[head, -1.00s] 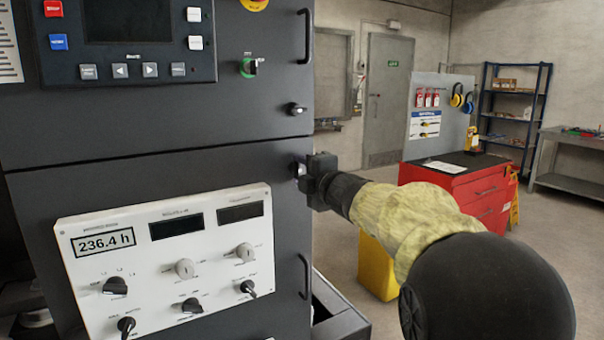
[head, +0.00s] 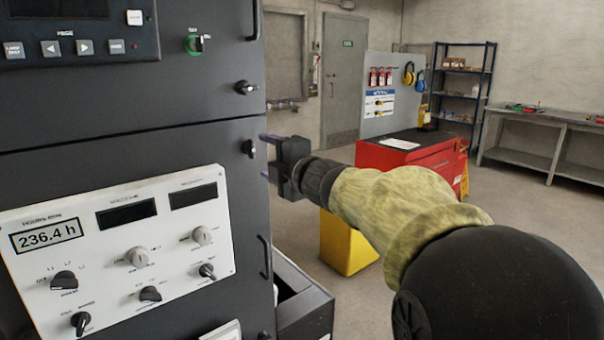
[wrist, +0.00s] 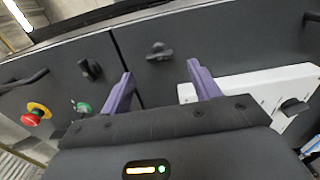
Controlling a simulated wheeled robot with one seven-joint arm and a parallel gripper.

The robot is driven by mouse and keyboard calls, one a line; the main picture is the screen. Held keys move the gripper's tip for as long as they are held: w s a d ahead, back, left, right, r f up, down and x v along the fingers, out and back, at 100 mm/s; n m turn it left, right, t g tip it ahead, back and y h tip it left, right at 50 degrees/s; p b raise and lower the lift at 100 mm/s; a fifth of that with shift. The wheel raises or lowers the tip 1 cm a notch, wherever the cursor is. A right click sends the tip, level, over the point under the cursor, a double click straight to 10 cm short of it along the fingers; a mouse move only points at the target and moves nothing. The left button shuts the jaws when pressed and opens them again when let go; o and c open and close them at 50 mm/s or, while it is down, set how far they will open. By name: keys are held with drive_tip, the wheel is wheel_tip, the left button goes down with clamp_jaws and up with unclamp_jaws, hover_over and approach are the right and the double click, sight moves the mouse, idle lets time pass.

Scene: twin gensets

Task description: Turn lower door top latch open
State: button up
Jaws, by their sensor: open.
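The lower door's top latch (head: 249,148) is a small dark knob near the top right corner of the lower door (head: 190,150). It also shows in the wrist view (wrist: 158,50), its grip lying across the line of the door seam. My gripper (head: 265,157) is open and empty, just right of the latch in the head view. In the wrist view its two purple fingers (wrist: 162,83) are spread, with the latch beyond and between their tips. The latch appears clear of both fingers. The lower door looks closed.
The upper door's latch (head: 246,88) sits above the seam, its grip more level. A red emergency stop (wrist: 38,114) shows in the wrist view. A red cabinet (head: 405,152) and yellow bin (head: 348,242) stand behind my arm.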

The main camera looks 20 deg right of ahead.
drive_tip(key=v, duration=1.1)
